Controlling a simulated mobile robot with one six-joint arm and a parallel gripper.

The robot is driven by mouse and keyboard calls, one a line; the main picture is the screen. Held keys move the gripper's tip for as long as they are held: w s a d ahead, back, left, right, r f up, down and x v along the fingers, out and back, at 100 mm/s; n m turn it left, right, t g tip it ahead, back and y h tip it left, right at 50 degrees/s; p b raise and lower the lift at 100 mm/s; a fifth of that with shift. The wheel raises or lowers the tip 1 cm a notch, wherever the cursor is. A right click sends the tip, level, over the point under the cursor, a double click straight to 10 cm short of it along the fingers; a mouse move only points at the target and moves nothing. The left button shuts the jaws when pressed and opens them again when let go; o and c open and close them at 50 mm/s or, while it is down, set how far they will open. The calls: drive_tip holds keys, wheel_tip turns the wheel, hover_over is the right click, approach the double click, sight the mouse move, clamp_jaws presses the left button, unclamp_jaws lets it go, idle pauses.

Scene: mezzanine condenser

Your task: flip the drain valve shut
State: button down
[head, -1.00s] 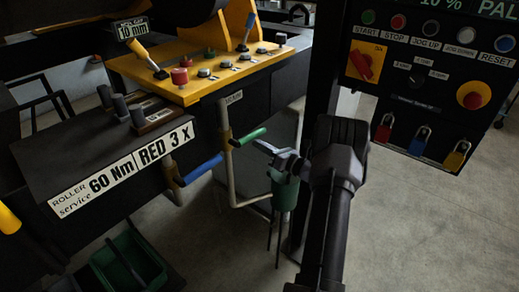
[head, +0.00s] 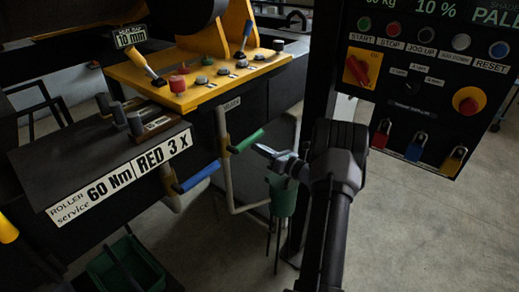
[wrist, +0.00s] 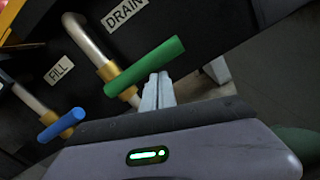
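The drain valve has a green lever handle (head: 247,141) on a brass fitting and a pale pipe. In the wrist view the green handle (wrist: 145,66) lies slantwise across the pipe end, below the DRAIN label (wrist: 124,13). My gripper (head: 260,150) is just right of and slightly below the handle in the head view. In the wrist view my gripper's fingertips (wrist: 158,76) look pressed together with nothing between them. They overlap the area near the handle's right end; I cannot tell whether they touch it.
The fill valve's blue handle (head: 197,178) is to the left and lower, near the FILL label (wrist: 59,70). A green funnel-like vessel (head: 283,197) stands below my gripper. A control panel (head: 415,90) hangs at right; a yellow console (head: 195,85) is behind. Open floor lies at right.

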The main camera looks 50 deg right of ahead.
drive_tip(key=s+f, duration=0.4)
drive_tip(key=s, duration=0.6)
drive_tip(key=shift+s+d+f, duration=0.25)
drive_tip(key=shift+s+d, duration=0.15)
drive_tip(key=shift+d, duration=0.05)
